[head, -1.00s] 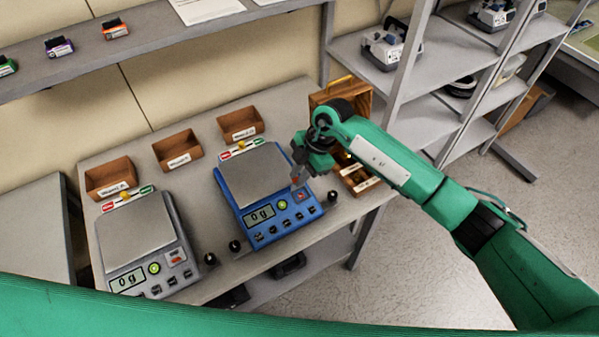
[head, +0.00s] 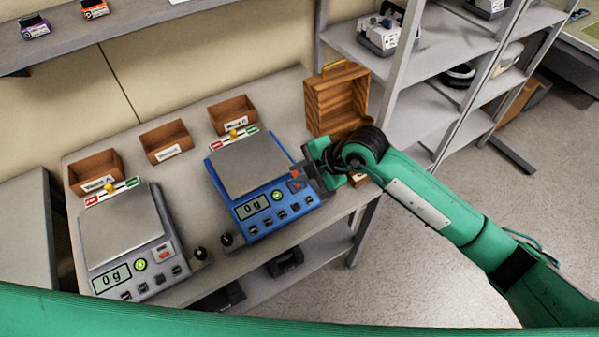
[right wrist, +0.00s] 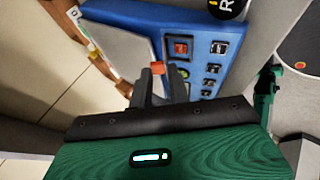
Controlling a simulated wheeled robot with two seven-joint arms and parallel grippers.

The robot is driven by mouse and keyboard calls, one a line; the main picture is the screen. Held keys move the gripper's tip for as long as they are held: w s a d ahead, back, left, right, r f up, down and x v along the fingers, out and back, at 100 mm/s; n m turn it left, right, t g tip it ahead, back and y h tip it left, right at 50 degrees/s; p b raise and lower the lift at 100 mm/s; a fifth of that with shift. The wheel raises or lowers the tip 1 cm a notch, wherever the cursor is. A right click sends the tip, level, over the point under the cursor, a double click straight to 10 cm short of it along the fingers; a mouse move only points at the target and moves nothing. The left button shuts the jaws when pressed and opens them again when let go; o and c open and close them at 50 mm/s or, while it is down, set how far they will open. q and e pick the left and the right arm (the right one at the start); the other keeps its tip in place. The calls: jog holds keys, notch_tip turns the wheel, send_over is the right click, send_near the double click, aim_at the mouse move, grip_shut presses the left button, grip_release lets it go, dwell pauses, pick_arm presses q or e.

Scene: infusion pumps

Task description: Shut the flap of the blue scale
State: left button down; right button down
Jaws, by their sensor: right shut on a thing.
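The blue scale (head: 270,213) stands at the right end of the table with a grey pan (head: 250,165) and a display reading 0 g. My right gripper (head: 301,173) is at the scale's right side, near its red button (head: 296,187). In the right wrist view its fingers (right wrist: 160,75) are shut on a small orange-red piece (right wrist: 156,68) beside the pan edge. This piece appears to be the flap; the fingers hide much of it, so its angle is unclear. The red button (right wrist: 180,48) shows uncovered there. My left gripper is not in view.
A grey scale (head: 125,245) stands to the left. Several brown bins (head: 165,142) line the table's back. An open wooden box (head: 338,100) stands behind my right gripper. Small black knobs (head: 227,239) sit near the front edge. A metal shelf rack (head: 430,110) is at the right.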

jog(key=shift+d+t+y, duration=0.1)
jog(key=shift+t+y, duration=0.2)
jog(key=shift+b, duration=0.3)
jog(key=c, duration=1.4)
grip_release()
jog(key=shift+s, duration=0.1)
jog(key=b+v, duration=0.2)
jog(key=v, duration=1.1)
jog(key=shift+d+r+b, duration=0.25)
jog(key=shift+r+b, duration=0.05)
